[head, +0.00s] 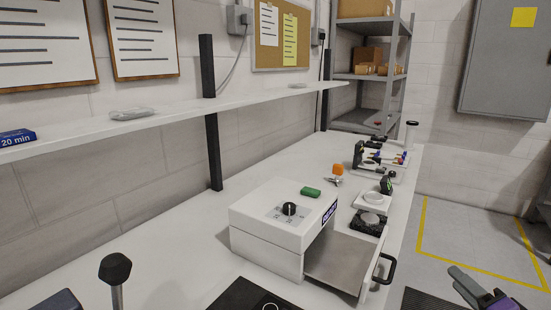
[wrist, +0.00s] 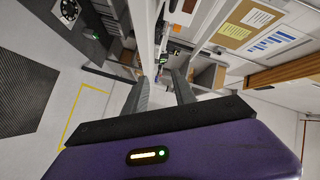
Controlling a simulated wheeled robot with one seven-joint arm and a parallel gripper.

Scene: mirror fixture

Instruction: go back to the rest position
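My gripper (head: 482,290) shows at the lower right corner of the head view, partly cut off by the frame. It is out over the floor, to the right of the workbench (head: 165,265) and clear of it. In the wrist view my gripper (wrist: 161,84) has its two grey fingers apart, with nothing between them. The wrist view is tilted sideways and looks along the bench and wall. Most of my arm is outside the head view.
A white box (head: 265,232) with a black dial stands on the bench. Its drawer (head: 345,262) is pulled out at the right, its black handle (head: 384,269) near the bench edge. Floor right of the bench is mostly clear.

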